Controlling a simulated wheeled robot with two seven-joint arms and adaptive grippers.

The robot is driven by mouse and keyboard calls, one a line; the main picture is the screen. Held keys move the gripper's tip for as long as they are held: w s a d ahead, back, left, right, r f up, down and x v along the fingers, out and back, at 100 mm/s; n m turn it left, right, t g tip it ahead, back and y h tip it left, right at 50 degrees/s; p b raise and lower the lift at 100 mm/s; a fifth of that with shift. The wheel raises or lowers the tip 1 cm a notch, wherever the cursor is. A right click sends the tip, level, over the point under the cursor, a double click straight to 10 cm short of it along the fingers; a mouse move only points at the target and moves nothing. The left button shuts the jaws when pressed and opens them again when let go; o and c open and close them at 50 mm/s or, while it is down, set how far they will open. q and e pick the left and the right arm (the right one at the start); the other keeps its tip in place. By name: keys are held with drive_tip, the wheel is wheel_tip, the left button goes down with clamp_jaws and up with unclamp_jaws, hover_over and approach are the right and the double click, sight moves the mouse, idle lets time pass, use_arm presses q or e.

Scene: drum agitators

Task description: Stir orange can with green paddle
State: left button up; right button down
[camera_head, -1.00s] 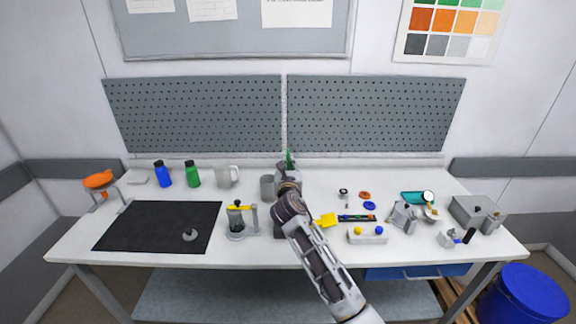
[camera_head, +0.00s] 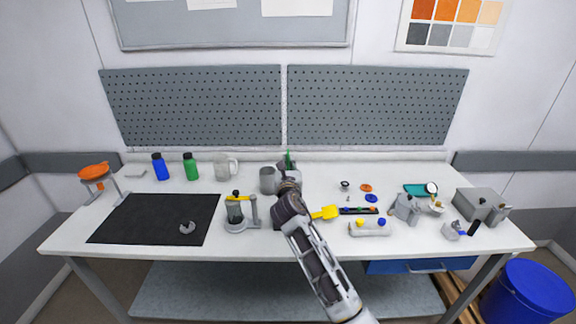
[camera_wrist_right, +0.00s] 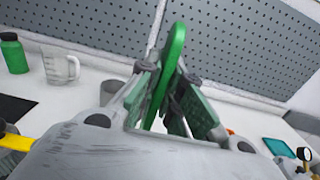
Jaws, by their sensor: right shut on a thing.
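My right gripper (camera_head: 287,166) is over the middle of the table, toward the back. It is shut on the green paddle (camera_wrist_right: 174,55), which stands up between the fingers in the right wrist view. In the head view only a short green piece of the paddle (camera_head: 289,156) shows above the gripper. I can make out no orange can; my right arm hides part of the table middle. A grey can (camera_head: 267,181) stands just left of the gripper, and its inside is not visible. My left gripper is not in view.
A yellow paddle-like piece (camera_head: 325,213) lies right of my arm. A beaker device with a yellow top (camera_head: 237,211) stands left of it. A clear jug (camera_head: 222,168), green bottle (camera_head: 190,167) and blue bottle (camera_head: 159,167) stand at the back left. The black mat (camera_head: 130,218) is mostly clear.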

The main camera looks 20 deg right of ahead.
drive_tip(key=shift+f+b, duration=2)
drive_tip(key=shift+f, duration=2.1)
drive_tip(key=shift+a, duration=0.15)
